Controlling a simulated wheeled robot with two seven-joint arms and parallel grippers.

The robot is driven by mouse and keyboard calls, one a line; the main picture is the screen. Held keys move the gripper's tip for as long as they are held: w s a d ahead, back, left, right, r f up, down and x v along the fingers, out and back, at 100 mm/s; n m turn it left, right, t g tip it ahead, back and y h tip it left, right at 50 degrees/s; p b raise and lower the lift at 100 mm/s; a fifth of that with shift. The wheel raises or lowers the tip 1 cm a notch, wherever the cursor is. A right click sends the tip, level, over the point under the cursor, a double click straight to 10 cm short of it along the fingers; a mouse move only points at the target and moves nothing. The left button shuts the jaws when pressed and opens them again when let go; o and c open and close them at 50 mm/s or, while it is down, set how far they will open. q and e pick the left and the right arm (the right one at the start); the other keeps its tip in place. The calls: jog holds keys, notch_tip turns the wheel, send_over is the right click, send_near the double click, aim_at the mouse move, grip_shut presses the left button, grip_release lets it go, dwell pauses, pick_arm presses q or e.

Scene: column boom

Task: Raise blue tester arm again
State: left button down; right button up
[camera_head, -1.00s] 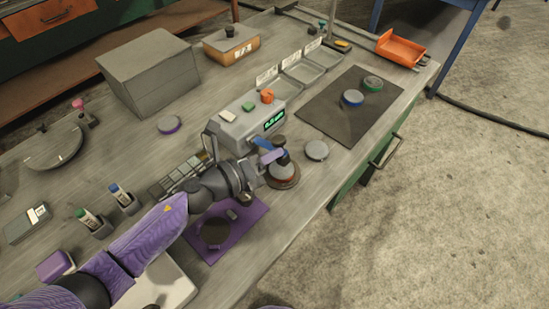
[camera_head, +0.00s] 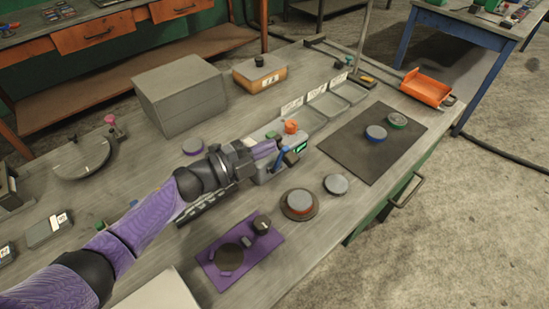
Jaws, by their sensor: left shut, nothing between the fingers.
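The grey tester (camera_head: 265,173) with a small green display stands mid-bench, partly hidden behind my left gripper. Its blue arm (camera_head: 281,154) shows just beyond my fingertips, with a dark end piece beside it. The arm appears raised and is clear of the test puck. That grey puck with a red band (camera_head: 299,202) sits uncovered on a round base in front of the tester. My left gripper (camera_head: 266,149) is shut and empty, close beside the blue arm; I cannot tell whether they touch. My right gripper is not in view.
A purple mat (camera_head: 213,262) with dark round parts lies in front. A grey puck (camera_head: 336,184) lies right of the base. A dark mat (camera_head: 347,151) holds blue- and green-ringed pucks. Grey trays (camera_head: 323,105), a grey box (camera_head: 178,90) and an orange bin (camera_head: 426,88) stand behind.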

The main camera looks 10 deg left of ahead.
aim_at(257, 166)
pick_arm(q)
jog(key=a+n, duration=0.1)
jog(key=w+n+b, duration=0.1)
jog(key=a+n+b, duration=0.1)
jog(key=shift+w+a+f+n+t, duration=0.3)
jog(key=shift+w+n+t, duration=0.1)
jog(key=shift+w+a+f+n+t+b, duration=0.25)
jog(key=shift+w+a+n+b, duration=0.3)
jog(key=shift+n, duration=0.5)
jog(key=shift+w+a+f+n+t+b, duration=0.3)
jog(key=shift+a+n+b, duration=0.25)
jog(key=shift+n, duration=0.5)
jog(key=shift+a, duration=0.1)
jog(key=shift+r, duration=0.15)
notch_tip(257, 166, up, 10)
jog(key=p, duration=0.4)
jog(key=shift+f, duration=0.2)
